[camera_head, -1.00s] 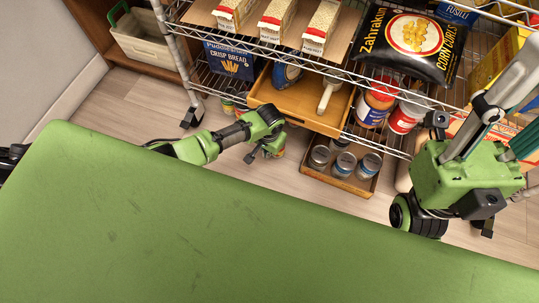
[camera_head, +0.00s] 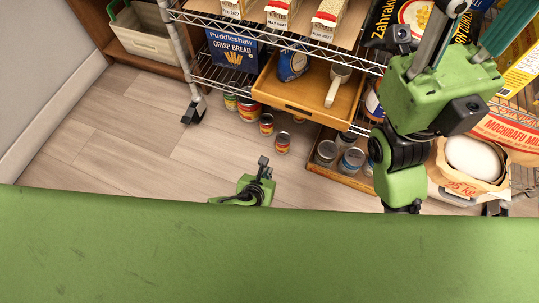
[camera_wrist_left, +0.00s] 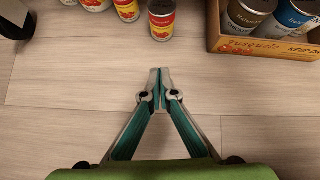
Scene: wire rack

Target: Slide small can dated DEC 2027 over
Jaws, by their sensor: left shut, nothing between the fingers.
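Several small red-and-yellow cans stand on the floor by the rack; the nearest small can (camera_head: 282,142) stands apart from the crate, and another small can (camera_head: 266,124) is behind it to the left. In the left wrist view the nearest can (camera_wrist_left: 162,20) is straight ahead of my left gripper (camera_wrist_left: 160,75), with a gap of bare floor between. That gripper is shut and empty. In the head view its green wrist shows above the green surface's edge, its fingers unclear. I cannot read any date on the cans. My right gripper's fingers rise at top right, tips cut off.
A wooden tray (camera_head: 290,97) with a white scoop is on the rack (camera_head: 205,80) above. Floor (camera_head: 135,135) to the left is clear. A paper sack (camera_head: 448,180) stands at right.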

